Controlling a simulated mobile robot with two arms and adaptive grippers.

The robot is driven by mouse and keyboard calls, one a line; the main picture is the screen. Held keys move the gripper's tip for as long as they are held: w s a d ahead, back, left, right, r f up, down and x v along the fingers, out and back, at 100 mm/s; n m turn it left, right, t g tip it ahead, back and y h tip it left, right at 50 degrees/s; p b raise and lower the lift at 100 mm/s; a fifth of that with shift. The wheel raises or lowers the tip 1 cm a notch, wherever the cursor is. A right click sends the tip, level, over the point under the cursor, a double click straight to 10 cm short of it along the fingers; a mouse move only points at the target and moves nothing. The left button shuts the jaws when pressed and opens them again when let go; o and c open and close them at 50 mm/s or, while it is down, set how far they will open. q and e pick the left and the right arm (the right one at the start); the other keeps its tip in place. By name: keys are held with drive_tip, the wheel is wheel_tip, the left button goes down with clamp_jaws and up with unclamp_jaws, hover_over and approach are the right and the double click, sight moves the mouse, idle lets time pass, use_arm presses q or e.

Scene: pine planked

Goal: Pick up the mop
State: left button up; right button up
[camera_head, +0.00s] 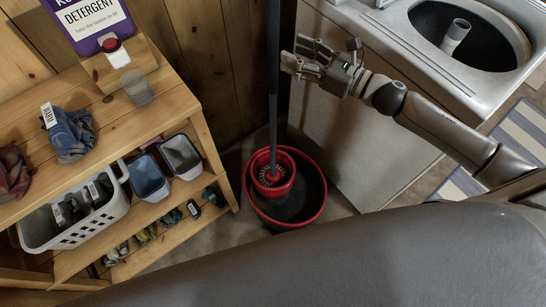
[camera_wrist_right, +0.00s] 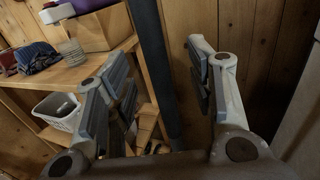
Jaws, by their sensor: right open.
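The mop (camera_head: 273,100) stands near upright, its dark pole rising from the red bucket (camera_head: 322,208) on the floor. Its lower end is in the bucket's red wringer basket (camera_head: 270,180). My right gripper (camera_head: 293,52) is open and empty just to the right of the upper pole. In the right wrist view the mop pole (camera_wrist_right: 158,70) shows between the spread fingers of the right gripper (camera_wrist_right: 155,75), apart from both; whether it is within their reach in depth I cannot tell. My left gripper is not in view.
A washing machine (camera_head: 340,130) with an open top stands at right, below my right arm. The wooden wall is close behind the pole.

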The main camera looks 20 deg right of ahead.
sight(278, 47)
drive_tip(key=x, duration=0.2)
drive_tip(key=p+x, duration=0.1)
drive_tip(key=x, duration=0.1)
drive_tip(key=p+x, duration=0.1)
drive_tip(key=x, duration=0.1)
drive_tip(key=shift+s+a+r, duration=0.25)
drive_tip(key=shift+r, duration=0.05)
drive_tip(key=shift+w+a+f, duration=0.1)
drive_tip(key=shift+w+a, duration=0.05)
drive_tip(key=shift+w, duration=0.1)
drive_tip(key=c, duration=0.9)
clamp_jaws()
